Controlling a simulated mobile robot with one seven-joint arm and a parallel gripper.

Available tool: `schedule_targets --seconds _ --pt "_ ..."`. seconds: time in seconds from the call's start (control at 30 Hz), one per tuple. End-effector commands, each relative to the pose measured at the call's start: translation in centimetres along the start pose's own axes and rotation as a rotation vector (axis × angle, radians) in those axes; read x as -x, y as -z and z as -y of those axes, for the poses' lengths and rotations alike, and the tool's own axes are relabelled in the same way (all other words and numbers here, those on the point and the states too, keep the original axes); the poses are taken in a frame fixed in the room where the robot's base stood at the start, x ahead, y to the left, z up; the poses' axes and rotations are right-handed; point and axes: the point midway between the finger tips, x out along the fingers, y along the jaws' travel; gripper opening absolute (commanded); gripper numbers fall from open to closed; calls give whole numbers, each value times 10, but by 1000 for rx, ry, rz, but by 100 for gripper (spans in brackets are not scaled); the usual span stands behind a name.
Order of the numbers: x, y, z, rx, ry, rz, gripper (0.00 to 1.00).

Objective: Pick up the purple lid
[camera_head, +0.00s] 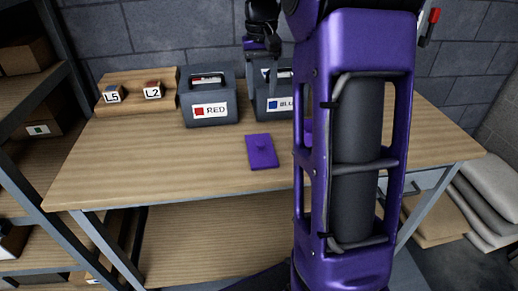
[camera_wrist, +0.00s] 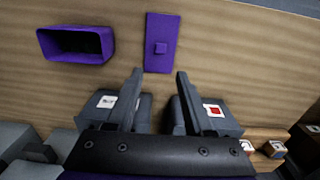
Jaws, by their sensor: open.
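The purple lid (camera_head: 261,151) lies flat on the wooden table, a thin rectangular plate with a small knob in its middle. It also shows in the wrist view (camera_wrist: 161,43), just beyond my fingertips and a little above their line in the picture. My gripper (camera_wrist: 158,72) is open, with its two dark fingers apart and nothing between them. In the head view my gripper (camera_head: 263,58) is dark and partly hidden, over the back of the table near the blue-labelled box. An open purple box (camera_wrist: 76,42) lies beside the lid; in the head view my arm mostly hides it.
A grey box labelled RED (camera_head: 210,98) and one labelled BLUE (camera_head: 275,92) stand at the back of the table. A wooden stand (camera_head: 134,92) with L5 and L2 blocks is at the left back. The table's front left is clear. Shelves (camera_head: 38,130) stand left.

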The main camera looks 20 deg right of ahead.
Motion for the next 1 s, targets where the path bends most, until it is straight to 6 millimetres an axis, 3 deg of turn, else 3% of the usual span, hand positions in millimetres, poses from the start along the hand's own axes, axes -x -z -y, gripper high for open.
schedule_targets --seconds 0.17,0.6,1.0 --pt "-22 0 2 -10 14 4 52" --pt "-111 1 2 -7 11 3 52" --pt "-142 4 2 -7 12 3 52"
